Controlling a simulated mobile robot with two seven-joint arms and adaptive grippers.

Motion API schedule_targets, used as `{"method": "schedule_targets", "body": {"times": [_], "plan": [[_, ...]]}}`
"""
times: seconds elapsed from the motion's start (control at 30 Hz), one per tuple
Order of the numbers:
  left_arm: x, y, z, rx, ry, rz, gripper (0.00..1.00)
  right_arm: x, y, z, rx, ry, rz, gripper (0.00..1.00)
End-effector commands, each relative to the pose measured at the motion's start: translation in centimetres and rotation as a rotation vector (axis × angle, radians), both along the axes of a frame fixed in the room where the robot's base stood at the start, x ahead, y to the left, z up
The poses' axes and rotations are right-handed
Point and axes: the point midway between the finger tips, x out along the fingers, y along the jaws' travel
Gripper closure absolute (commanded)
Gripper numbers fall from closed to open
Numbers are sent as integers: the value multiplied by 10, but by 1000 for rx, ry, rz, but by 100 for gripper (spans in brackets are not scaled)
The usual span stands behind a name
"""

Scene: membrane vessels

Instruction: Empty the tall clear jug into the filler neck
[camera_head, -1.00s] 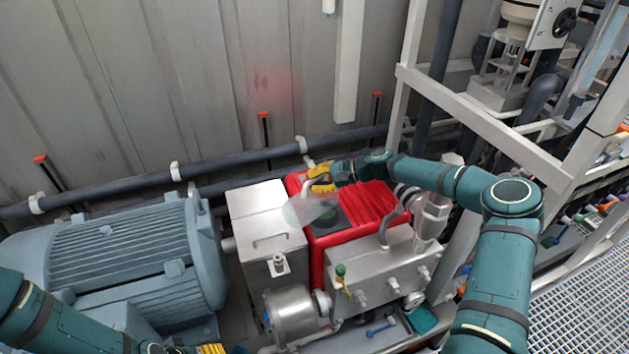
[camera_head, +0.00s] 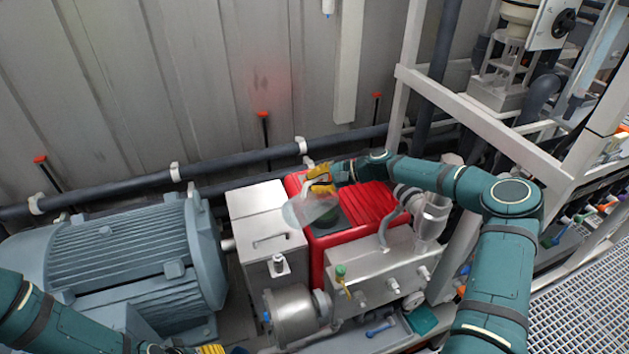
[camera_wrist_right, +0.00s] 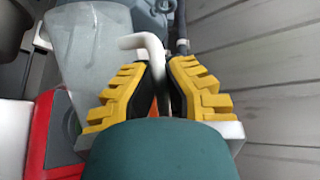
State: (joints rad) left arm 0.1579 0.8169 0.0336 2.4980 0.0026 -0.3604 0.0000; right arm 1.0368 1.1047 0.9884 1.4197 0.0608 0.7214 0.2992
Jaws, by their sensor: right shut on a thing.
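The clear jug (camera_head: 300,211) hangs tilted over the left part of the red machine (camera_head: 371,204). My right gripper (camera_head: 320,178) is shut on its pale handle, which shows between the yellow fingers (camera_wrist_right: 160,80) in the right wrist view. The jug's translucent wall (camera_wrist_right: 92,45) fills the upper left there. A dark square plate with a green part, perhaps the filler neck (camera_head: 327,215), lies on the red machine, partly behind the jug. I cannot tell any liquid. My left gripper (camera_head: 210,349) is cut off at the bottom edge; its jaws cannot be read.
A steel box (camera_head: 262,215) stands left of the red machine, and a grey-blue motor (camera_head: 130,256) farther left. A steel manifold (camera_head: 375,268) with valves is in front. A pipe (camera_head: 240,160) runs along the back wall. A white frame (camera_head: 480,120) stands at right.

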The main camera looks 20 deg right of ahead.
Motion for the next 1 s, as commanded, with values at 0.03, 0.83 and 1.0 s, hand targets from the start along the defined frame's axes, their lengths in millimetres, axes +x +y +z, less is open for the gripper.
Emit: {"method": "schedule_targets", "body": {"times": [0.03, 0.83, 1.0], "plan": [[0, 0, 0, 0, 0, 0, 41, 0, 0, 0, 0, 0, 0, 100], [0, 0, -12, 1, 0, 0, 41, -15, 27, -17, -200, -105, 6, 100], [1, -1, -26, 4, 1, 1, 41, -25, 46, -30, -352, -187, 6, 100]]}}
